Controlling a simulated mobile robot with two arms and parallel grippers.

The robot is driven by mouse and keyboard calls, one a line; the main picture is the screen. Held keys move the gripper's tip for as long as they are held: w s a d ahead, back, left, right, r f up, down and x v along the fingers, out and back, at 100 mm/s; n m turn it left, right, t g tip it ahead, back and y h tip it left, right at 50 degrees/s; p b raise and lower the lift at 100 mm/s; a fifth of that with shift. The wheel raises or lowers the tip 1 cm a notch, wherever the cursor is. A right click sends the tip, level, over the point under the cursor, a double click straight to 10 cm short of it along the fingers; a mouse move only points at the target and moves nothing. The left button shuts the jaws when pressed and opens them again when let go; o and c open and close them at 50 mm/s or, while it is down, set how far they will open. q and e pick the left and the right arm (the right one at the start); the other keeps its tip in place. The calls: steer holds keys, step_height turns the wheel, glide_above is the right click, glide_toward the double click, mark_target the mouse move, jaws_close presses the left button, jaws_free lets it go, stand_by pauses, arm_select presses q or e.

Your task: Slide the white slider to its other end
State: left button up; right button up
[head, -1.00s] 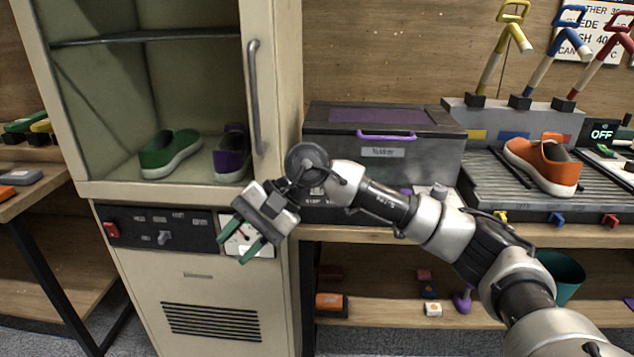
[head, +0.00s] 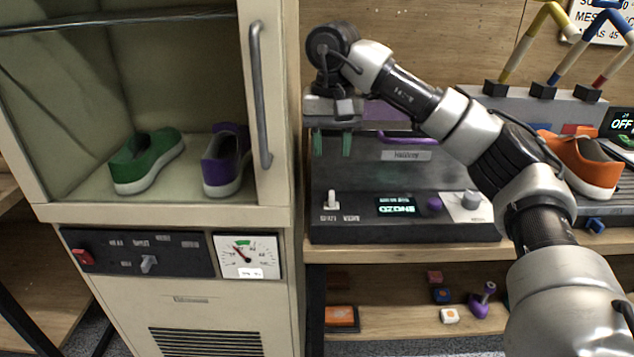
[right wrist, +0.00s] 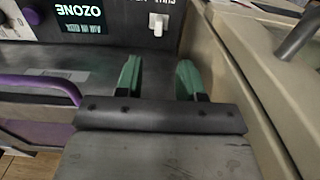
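The white slider (head: 331,198) is a small pale knob on the lower left front of the dark ozone box (head: 400,220). It also shows in the right wrist view (right wrist: 157,22), beyond the fingertips. Its track is too small to tell which end it is at. My right gripper (head: 332,145) has two green fingers pointing down, spread apart with nothing between them. In the head view they are above the slider, in front of the box's upper part. In the right wrist view the open fingers (right wrist: 160,77) stand short of the slider, not touching it. My left gripper is not in view.
The cream cabinet (head: 280,120) with its grey handle (head: 258,95) stands close left of my right gripper. The box's purple handle (head: 405,138), lit display (head: 397,205), purple button (head: 434,204) and grey knob (head: 471,199) lie to the right. Shoes are in the cabinet.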

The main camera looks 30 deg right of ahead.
mark_target(332, 193)
steer(key=shift+f, duration=0.2)
steer(key=shift+s+f, duration=0.2)
steer(key=shift+f, duration=0.05)
step_height(332, 193, down, 10)
steer(key=shift+s+r+b, duration=0.1)
steer(key=shift+r+b, duration=0.05)
steer(key=shift+b, duration=1.1)
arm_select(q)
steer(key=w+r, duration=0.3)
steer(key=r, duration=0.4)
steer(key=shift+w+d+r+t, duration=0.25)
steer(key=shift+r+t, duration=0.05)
arm_select(e)
jaws_close()
